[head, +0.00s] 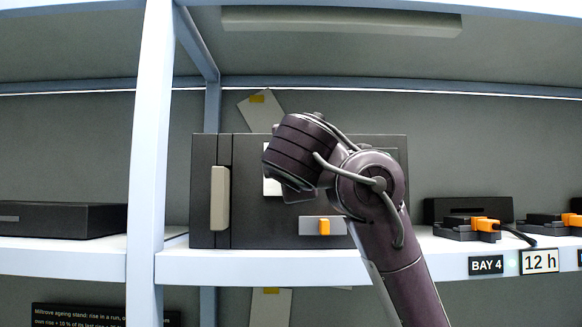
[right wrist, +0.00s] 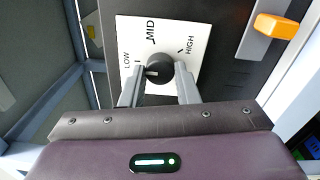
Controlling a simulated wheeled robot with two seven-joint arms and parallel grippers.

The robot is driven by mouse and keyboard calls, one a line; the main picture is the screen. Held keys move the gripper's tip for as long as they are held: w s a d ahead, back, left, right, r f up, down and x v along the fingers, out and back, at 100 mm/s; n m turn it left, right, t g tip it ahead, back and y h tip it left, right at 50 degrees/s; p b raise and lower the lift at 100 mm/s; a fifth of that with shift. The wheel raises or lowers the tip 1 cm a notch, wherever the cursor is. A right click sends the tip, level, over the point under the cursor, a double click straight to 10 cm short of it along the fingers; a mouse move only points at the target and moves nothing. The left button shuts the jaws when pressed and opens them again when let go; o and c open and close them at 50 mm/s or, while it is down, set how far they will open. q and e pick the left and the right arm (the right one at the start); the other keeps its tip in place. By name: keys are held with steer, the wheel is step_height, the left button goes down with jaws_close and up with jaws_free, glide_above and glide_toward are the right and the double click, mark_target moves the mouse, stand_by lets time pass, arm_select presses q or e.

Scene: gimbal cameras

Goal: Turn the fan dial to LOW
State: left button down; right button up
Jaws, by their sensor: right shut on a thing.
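The fan dial is a black round knob (right wrist: 160,72) on a white plate (right wrist: 190,28) marked LOW, MID and HIGH. My right gripper (right wrist: 160,80) is shut on the knob, one grey finger on each side. A pale mark on the knob points left in the right wrist view, toward the LOW side. In the head view a sliver of the white plate (head: 271,186) shows on the dark cabinet (head: 260,225). My right arm hides the knob and fingertips there. My left gripper is in neither view.
A beige handle (head: 220,198) stands out left of the plate. An orange switch (head: 324,227) sits below it and also shows in the right wrist view (right wrist: 276,25). A white shelf post (head: 149,130) is at left. Small devices with orange parts (head: 486,225) stand at right.

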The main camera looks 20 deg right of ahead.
steer(key=shift+r, duration=0.1)
steer(key=o, duration=1)
steer(key=shift+w, duration=0.1)
steer(key=b+v, duration=0.4)
steer(key=v, duration=0.3)
steer(key=shift+s, duration=0.4)
